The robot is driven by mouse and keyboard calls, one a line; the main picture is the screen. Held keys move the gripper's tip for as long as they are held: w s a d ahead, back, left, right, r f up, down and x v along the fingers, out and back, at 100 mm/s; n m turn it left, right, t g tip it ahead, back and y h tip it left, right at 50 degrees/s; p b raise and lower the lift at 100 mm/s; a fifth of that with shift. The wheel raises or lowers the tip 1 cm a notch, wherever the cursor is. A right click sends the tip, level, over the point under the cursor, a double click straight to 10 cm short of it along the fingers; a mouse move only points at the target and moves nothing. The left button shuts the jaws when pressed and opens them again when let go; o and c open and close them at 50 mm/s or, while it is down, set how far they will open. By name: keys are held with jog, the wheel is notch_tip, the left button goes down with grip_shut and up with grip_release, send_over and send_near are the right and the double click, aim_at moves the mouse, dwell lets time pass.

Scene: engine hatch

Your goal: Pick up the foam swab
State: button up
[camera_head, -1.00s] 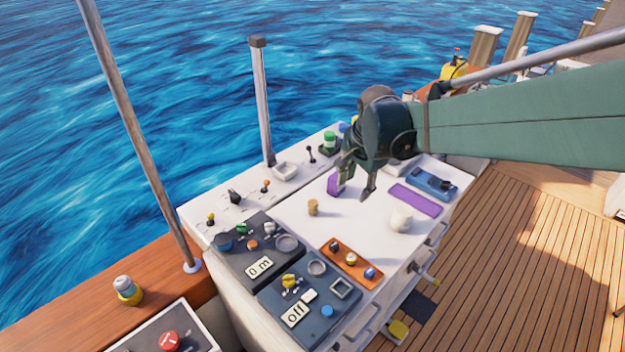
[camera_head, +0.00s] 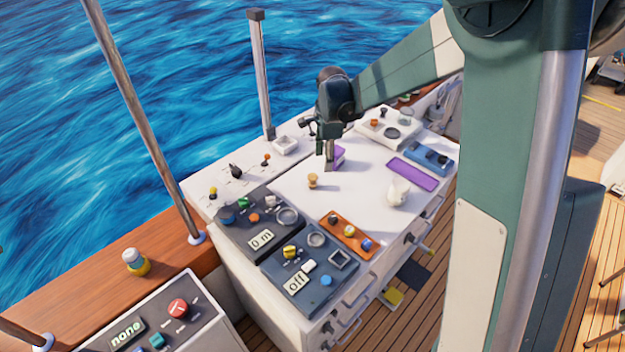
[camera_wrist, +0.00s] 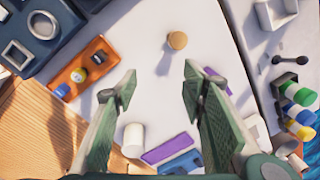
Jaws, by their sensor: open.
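A small tan, cork-shaped piece (camera_head: 313,180) stands upright on the white worktop; no other thing in view looks more like the foam swab, but I cannot tell for sure. In the wrist view the tan piece (camera_wrist: 177,40) is beyond the fingertips, roughly in line with the gap between them. My gripper (camera_head: 328,165) points down over the worktop, just right of and behind the tan piece in the head view. In the wrist view my gripper (camera_wrist: 159,80) has its two green fingers apart with nothing between them.
A purple block (camera_head: 339,156) is close beside the gripper. Dark control panels (camera_head: 309,280) are at the near left. The worktop's middle is mostly clear.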

aim_at(313, 175)
jog(key=w+a+f+m, duration=0.1)
jog(key=f, duration=0.1)
jog(key=w+a+f+m+p, duration=0.1)
jog(key=f, duration=0.1)
jog(key=w+a+f+g, duration=0.1)
jog(key=w+f, duration=0.1)
jog(key=f, duration=0.1)
jog(key=shift+a+m+p, duration=0.4)
jog(key=shift+w+a+f, duration=0.25)
jog(key=shift+a+f, duration=0.05)
jog(key=shift+f, duration=0.35)
jog(key=shift+m, duration=0.3)
jog(key=shift+f, duration=0.1)
jog(key=shift+f, duration=1.2)
jog(key=shift+f, duration=0.1)
jog(key=shift+w+f+p, duration=0.15)
jog(key=shift+f+p, duration=0.45)
jog(key=shift+f, duration=1.9)
